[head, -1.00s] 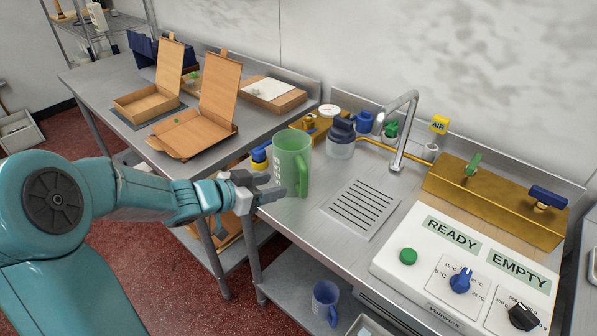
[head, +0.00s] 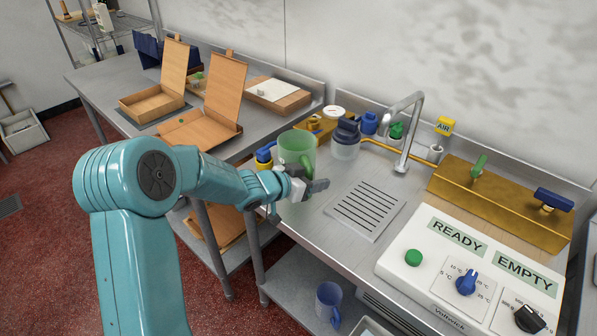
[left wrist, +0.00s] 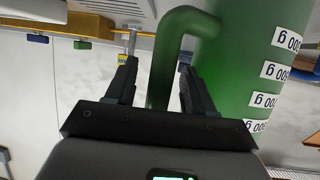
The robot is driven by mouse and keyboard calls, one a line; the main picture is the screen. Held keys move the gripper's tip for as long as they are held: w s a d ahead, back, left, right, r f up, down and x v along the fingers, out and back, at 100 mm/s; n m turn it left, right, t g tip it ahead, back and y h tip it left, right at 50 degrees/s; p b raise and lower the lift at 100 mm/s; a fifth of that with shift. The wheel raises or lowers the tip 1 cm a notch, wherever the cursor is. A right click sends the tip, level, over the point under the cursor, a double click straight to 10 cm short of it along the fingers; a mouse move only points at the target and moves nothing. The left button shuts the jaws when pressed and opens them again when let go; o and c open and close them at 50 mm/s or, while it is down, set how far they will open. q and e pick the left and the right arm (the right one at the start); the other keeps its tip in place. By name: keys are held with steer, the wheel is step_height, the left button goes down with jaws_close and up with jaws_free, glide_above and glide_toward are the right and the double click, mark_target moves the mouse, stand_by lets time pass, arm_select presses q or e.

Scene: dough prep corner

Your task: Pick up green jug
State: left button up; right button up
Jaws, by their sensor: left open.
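The green jug (head: 296,146) stands upright near the left end of the steel counter, its lower part hidden behind my left gripper (head: 312,185). In the left wrist view the jug (left wrist: 240,70) fills the upper right, with white number labels down its side. Its handle (left wrist: 165,62) hangs between the two open fingers of my left gripper (left wrist: 158,72). Space shows between the left finger and the handle. I cannot tell whether the right finger touches it. My right gripper is not in view.
A clear jar with a dark lid (head: 346,138) stands just right of the jug. The tap (head: 405,130) and drain grille (head: 366,208) are further right, beside the control panel (head: 420,275). A blue mug (head: 328,300) is on the shelf below. Wooden boxes (head: 208,125) stand on the left table.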

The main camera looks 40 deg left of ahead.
arm_select(q)
steer(key=shift+d+r, duration=0.1)
steer(key=shift+d, duration=0.15)
steer(key=c, duration=0.4)
steer(key=shift+w, duration=0.1)
jaws_close()
step_height(320, 180, up, 20)
steer(key=p, duration=0.9)
